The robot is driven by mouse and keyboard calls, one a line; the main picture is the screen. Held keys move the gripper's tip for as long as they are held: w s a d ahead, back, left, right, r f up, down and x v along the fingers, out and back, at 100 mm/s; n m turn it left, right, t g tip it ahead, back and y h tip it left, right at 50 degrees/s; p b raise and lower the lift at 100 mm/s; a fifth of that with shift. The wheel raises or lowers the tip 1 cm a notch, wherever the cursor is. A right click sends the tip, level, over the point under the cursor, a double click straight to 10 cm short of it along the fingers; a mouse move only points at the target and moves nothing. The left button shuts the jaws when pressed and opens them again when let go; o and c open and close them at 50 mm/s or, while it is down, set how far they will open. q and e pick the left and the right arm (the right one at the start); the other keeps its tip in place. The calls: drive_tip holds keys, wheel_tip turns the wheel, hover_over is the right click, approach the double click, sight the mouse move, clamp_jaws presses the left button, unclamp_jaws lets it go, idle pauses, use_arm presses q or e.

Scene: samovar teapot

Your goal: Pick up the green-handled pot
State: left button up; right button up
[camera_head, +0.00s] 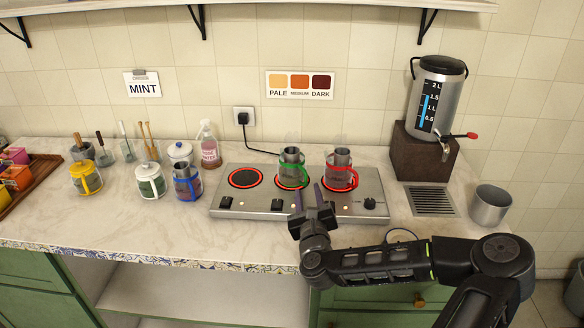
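The green-handled pot (291,160) is a grey metal pot with green trim. It stands upright on the middle burner of the steel hot plate (260,205). My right gripper (309,190) is just in front of this pot and slightly to its right. Its two dark fingers point toward the back of the counter and are apart, with nothing visible between them. Whether a fingertip touches the pot I cannot tell. My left gripper is not in view.
A red-handled pot (339,169) stands close by on the right burner. The left burner (245,178) is bare. Blue (186,184), white (151,181) and yellow (86,177) pots stand to the left. A samovar (437,95) on a brown block and a metal cup (490,206) are to the right.

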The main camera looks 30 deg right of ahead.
sight(305, 173)
drive_tip(key=shift+x, duration=1.35)
drive_tip(key=shift+w+d, duration=0.1)
drive_tip(key=shift+w+d+p, duration=0.15)
drive_tip(key=shift+w+p, duration=0.15)
drive_tip(key=shift+p, duration=0.1)
drive_tip(key=p+x, duration=0.1)
drive_tip(key=x, duration=0.2)
drive_tip(key=shift+w+d, duration=0.15)
drive_tip(key=shift+w, duration=0.05)
drive_tip(key=shift+w+d+f, duration=0.1)
drive_tip(key=shift+w+d, duration=0.1)
drive_tip(key=shift+w, duration=0.15)
drive_tip(key=shift+c, duration=0.5)
clamp_jaws()
